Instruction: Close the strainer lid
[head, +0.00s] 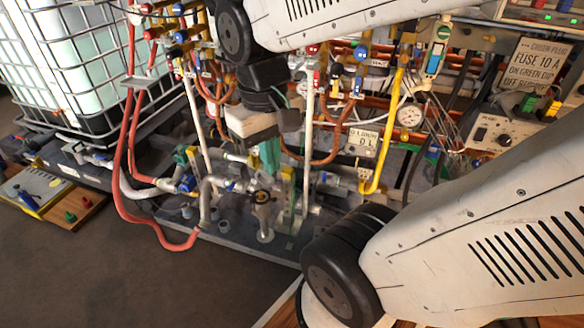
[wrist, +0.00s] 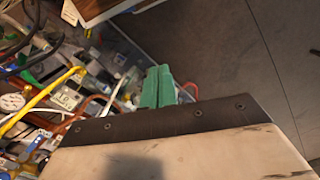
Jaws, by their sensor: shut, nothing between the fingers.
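My gripper (head: 270,160) has green fingers that point down over the pipework in the middle of the head view. The fingers are together with nothing between them. They also show in the wrist view (wrist: 156,88), side by side beyond the dark edge of my wrist. A grey fitting with a dark round top (head: 262,197) stands just below the fingertips in the head view, apart from them as far as I can tell. It may be the strainer, but I cannot make out a lid or whether one is open.
Vertical pipes and a yellow pipe (head: 390,130) crowd around my gripper. A pressure gauge (head: 410,115) and a control box (head: 492,132) are at the right. Red hoses (head: 122,190) hang at the left near a caged tank (head: 90,60). The dark floor (head: 120,270) in front is clear.

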